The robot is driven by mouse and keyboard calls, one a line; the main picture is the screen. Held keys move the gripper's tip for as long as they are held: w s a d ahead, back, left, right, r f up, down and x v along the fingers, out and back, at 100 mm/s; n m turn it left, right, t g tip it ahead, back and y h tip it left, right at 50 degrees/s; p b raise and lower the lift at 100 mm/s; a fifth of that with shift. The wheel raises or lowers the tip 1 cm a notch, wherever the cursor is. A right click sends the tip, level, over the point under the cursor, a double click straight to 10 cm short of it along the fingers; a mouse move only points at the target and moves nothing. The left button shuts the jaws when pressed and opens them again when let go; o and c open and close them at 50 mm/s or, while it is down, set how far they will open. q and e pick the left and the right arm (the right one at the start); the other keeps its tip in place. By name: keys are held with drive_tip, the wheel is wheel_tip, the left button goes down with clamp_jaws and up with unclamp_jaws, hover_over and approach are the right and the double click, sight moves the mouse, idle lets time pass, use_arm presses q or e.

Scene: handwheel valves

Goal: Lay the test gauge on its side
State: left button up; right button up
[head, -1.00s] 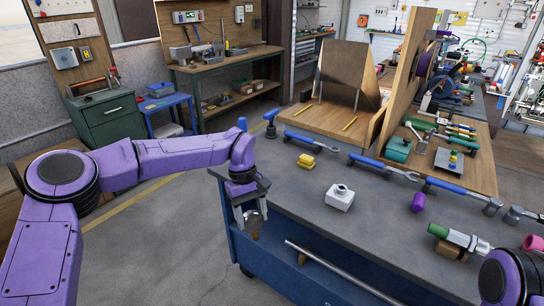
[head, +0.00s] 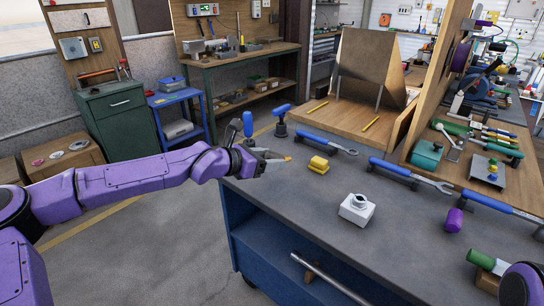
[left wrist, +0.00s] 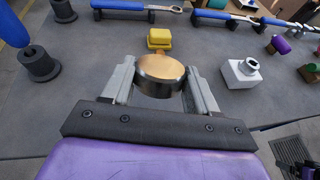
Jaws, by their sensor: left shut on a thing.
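My left gripper (head: 275,158) is over the left edge of the grey workbench top (head: 300,215), pointing right and roughly level. It is shut on the test gauge, a round drum with a brass-coloured face and dark metal rim, which shows clearly between the fingers in the left wrist view (left wrist: 160,70). In the head view the fingers mostly hide the gauge; only a small orange-brass bit shows at their tips. I cannot tell whether the gauge touches the bench. My right gripper is out of view.
A yellow block (head: 318,164) lies just beyond the fingertips. A white block with a round fitting (head: 357,208) stands nearer the front. Blue-handled wrenches (head: 325,144) rest along the back, and a purple cylinder (head: 454,220) lies at right. Bare bench top lies between them.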

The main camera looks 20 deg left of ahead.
use_arm(q)
drive_tip(key=shift+w+a+r+t, duration=0.15)
drive_tip(key=shift+w+r+t, duration=0.1)
drive_tip(key=shift+w+t, duration=0.15)
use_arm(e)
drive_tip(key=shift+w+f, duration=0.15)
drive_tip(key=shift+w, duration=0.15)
use_arm(q)
drive_tip(key=shift+s, duration=0.1)
drive_tip(key=shift+r, duration=0.1)
drive_tip(key=shift+r, duration=0.15)
drive_tip(key=b, duration=0.7)
hover_over(269, 192)
wheel_tip(269, 192, down, 8)
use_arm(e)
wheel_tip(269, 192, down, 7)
use_arm(q)
drive_tip(key=shift+f+b, duration=0.8)
drive_tip(key=shift+f, duration=0.05)
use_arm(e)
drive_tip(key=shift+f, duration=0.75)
use_arm(q)
drive_tip(key=o, duration=1.2)
